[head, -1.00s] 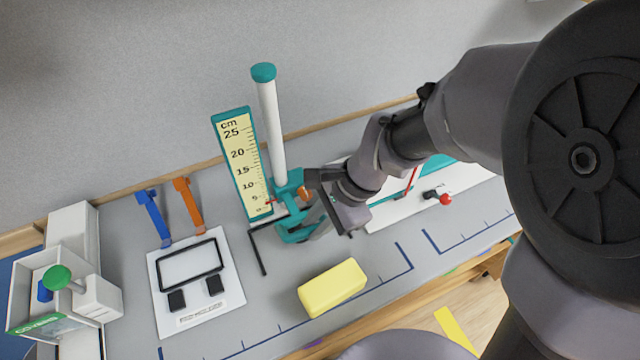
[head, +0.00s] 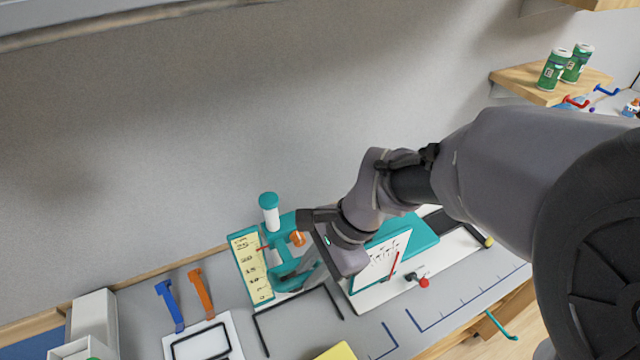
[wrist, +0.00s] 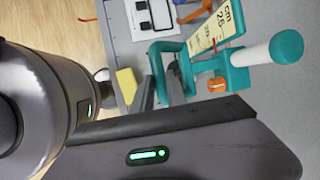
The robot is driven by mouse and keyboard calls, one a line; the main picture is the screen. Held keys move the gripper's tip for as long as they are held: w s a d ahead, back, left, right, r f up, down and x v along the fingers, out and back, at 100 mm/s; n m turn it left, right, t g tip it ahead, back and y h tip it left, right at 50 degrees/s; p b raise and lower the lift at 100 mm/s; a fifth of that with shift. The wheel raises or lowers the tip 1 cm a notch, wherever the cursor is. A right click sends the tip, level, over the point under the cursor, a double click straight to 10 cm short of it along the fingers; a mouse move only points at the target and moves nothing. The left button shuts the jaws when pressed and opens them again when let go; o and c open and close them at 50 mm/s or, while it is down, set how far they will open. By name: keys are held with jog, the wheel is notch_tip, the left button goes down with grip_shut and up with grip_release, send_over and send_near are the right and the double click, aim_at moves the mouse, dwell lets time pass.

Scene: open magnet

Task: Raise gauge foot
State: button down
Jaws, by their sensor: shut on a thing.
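The gauge has a white post (head: 271,218) with a teal cap and a yellow cm scale (head: 252,268) on its left. The teal gauge foot (head: 284,252) sits high on the post, a short way below the cap. Its red pointer is near the scale's upper end, around the 25 mark. An orange knob (head: 297,239) is on its right side. My gripper (head: 303,280) is shut on the teal foot's front part, with the fingers partly hiding it. The wrist view shows the foot (wrist: 232,76) on the post (wrist: 246,55) beyond the fingers.
A black bent rod outline (head: 262,335) lies in front of the gauge. A teal and white board (head: 385,262) stands close to the right of my gripper. Blue (head: 170,305) and orange (head: 201,294) tools lie left. A yellow block (head: 337,352) is at the front.

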dwell(0.3)
jog(key=c, duration=1.3)
grip_release()
jog(key=p+v, duration=0.3)
jog(key=v, duration=1.4)
jog(key=shift+r+p, duration=0.25)
jog(key=shift+p, duration=0.1)
jog(key=s+d+f+n+t+h+b, duration=0.1)
jog(key=s+d+f+n+t+b, duration=0.1)
jog(key=f+b, duration=0.6)
jog(key=s+d+f+n+t+h+b, duration=0.1)
jog(key=s+d+f+n+t+b, duration=0.1)
jog(key=f+b, duration=0.6)
jog(key=s+d+f+n+t+h+b, duration=0.1)
jog(key=s+d+f+n+t+b, duration=0.1)
jog(key=f+b, duration=0.7)
jog(key=shift+s+d+f+n, duration=0.25)
jog(key=shift+s+d, duration=0.15)
jog(key=shift+s, duration=0.2)
jog(key=shift+s+d+f+n, duration=0.15)
jog(key=shift+s+d+f, duration=0.2)
jog(key=shift+s, duration=0.25)
